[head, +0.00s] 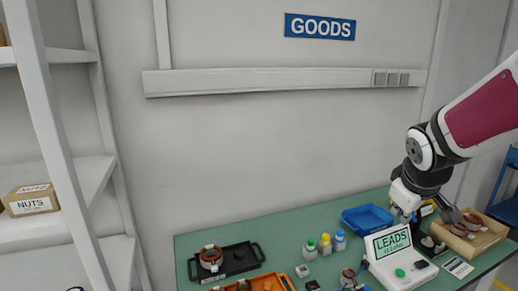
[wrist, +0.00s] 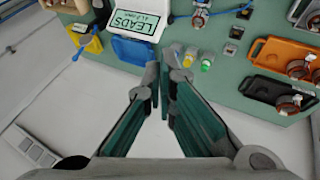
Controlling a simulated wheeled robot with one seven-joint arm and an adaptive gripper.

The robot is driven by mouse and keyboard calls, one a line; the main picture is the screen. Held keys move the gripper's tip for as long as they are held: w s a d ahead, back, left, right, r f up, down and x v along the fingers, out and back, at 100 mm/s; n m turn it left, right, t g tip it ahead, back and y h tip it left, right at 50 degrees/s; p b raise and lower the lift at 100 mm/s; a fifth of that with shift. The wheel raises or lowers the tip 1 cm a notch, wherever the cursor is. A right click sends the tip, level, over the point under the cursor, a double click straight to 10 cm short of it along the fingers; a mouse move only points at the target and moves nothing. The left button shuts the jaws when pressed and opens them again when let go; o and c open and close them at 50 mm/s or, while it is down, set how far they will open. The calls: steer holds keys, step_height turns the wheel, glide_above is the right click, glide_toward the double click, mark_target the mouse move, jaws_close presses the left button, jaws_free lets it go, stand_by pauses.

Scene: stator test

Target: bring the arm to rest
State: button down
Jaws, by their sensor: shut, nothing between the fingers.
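My gripper (wrist: 163,80) is in the wrist view, its two fingers close together with nothing held between them. In the head view my arm (head: 480,115) reaches in from the right, bent down at the wrist over the right part of the green bench (head: 335,265). The gripper end is above the bench top near the LEADS tester (head: 397,262), and part of it is hard to make out there. In the wrist view the LEADS tester (wrist: 140,24) lies beyond the fingertips.
A blue bin (head: 367,218) and a cardboard tray (head: 474,240) with copper-wound parts are close to the arm. Small bottles (head: 325,244), a black tray (head: 232,261) and an orange tray (head: 262,283) stand further left. White shelves (head: 70,170) are at the far left.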

steer(key=s+a+r+m+y, duration=0.1)
steer(key=s+a+r+m, duration=0.1)
steer(key=s+a, duration=0.4)
steer(key=s+a+r+m+y, duration=0.2)
steer(key=s+a, duration=0.4)
steer(key=s, duration=1)
steer(key=shift+a+r+m, duration=0.3)
steer(key=shift+r, duration=0.4)
steer(key=shift+w, duration=0.1)
